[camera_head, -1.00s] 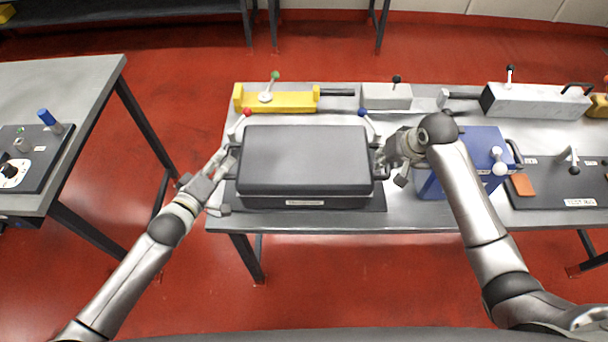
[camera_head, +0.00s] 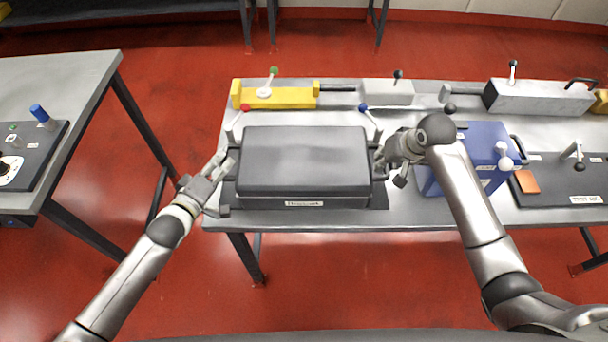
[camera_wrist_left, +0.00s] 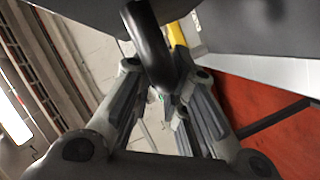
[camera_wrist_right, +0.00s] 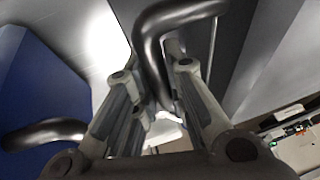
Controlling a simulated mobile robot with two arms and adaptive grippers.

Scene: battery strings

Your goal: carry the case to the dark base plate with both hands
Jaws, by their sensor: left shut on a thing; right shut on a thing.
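The dark grey case (camera_head: 303,160) is level over the dark base plate (camera_head: 378,199) on the long grey table. The plate shows around its front and sides; I cannot tell whether the case touches it. My left gripper (camera_head: 226,166) is shut on the handle at the case's left end; the black handle bar (camera_wrist_left: 148,45) passes between its fingers in the left wrist view. My right gripper (camera_head: 384,158) is shut on the right-end handle; that bar (camera_wrist_right: 152,50) lies between its fingers in the right wrist view. A red-knobbed lever (camera_head: 240,112) and a blue-knobbed lever (camera_head: 368,112) stand behind the case.
A blue box (camera_head: 482,158) with a handle stands close to the right of my right gripper. A yellow block (camera_head: 278,97) and grey clamp units (camera_head: 388,92) line the back. A separate table (camera_head: 85,80) is at the left, across a floor gap.

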